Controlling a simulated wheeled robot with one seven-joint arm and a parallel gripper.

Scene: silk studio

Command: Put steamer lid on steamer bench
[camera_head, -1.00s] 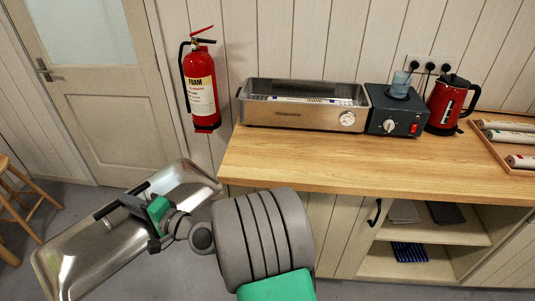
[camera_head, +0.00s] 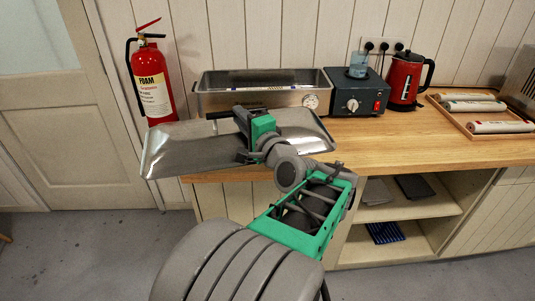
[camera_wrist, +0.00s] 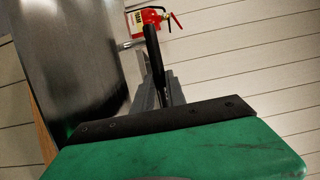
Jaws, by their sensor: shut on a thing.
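The steamer lid (camera_head: 185,148) is a long shiny metal cover. My gripper (camera_head: 240,118) is shut on the dark handle on its top. In the head view I hold the lid over the left front part of the bench, in front of the open steamer, with its left end past the bench edge. The steamer (camera_head: 262,93) is a long metal trough with a round dial, its lower left hidden behind my gripper and the lid. The wooden bench top (camera_head: 400,140) carries it. In the wrist view the lid (camera_wrist: 75,60) fills the left side, beside my gripper (camera_wrist: 158,90).
A red kettle (camera_head: 405,80) and a tray of rolls (camera_head: 480,122) are farther right. A red fire extinguisher (camera_head: 150,85) hangs on the wall at left.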

